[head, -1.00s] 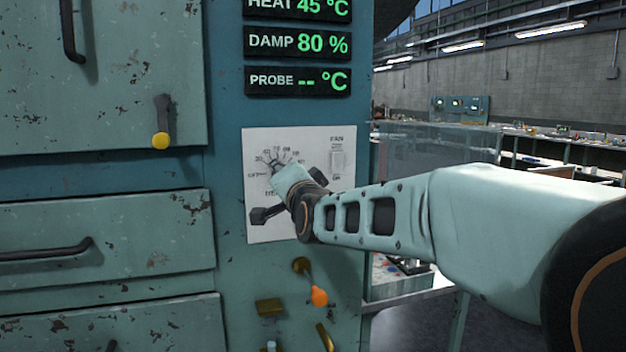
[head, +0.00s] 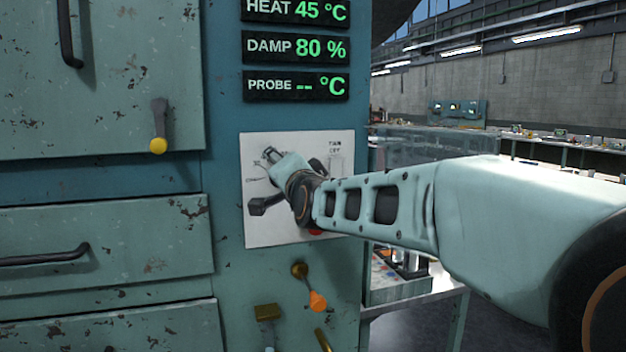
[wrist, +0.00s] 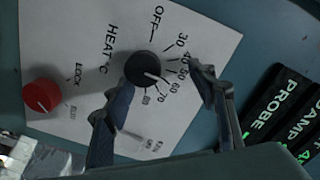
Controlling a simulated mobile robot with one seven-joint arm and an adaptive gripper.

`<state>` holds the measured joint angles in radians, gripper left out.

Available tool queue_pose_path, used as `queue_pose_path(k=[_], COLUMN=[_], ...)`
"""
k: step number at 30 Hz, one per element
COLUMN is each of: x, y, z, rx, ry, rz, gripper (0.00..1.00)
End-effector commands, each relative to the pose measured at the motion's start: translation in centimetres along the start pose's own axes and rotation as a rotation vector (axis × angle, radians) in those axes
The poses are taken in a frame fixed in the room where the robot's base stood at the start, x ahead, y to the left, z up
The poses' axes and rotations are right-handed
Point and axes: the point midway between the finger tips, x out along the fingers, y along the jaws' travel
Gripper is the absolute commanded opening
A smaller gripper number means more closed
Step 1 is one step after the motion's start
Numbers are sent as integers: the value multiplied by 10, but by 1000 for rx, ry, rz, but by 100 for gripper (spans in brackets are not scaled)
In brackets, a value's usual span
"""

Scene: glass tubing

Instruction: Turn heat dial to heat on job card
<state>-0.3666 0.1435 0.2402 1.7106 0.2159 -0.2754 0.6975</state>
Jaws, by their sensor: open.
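The black heat dial (wrist: 143,68) is on a white panel (head: 280,232). The heat display (head: 296,11) reads 45 °C. No job card is in view.
A red lock knob (wrist: 42,90) is beside the heat dial. A fan switch (head: 336,165) is at the panel's right. An orange-tipped lever (head: 316,300) sticks out below. A yellow-tipped lever (head: 158,145) and drawers (head: 100,240) are to the left. Damp reads 80 %.

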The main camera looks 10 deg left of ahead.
Motion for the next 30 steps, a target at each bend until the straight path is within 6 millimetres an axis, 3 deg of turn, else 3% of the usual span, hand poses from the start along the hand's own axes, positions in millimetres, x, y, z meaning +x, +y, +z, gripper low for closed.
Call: queue_pose_path(k=[1,6,15,30], x=[-1,-2,-2,1], y=[-20,-50,-63,-60], z=[-11,-29,-41,-42], rx=[0,1,0,-23], ry=[10,5,3,8], rz=[-19,-20,-14,-5], gripper=[47,47,47,47])
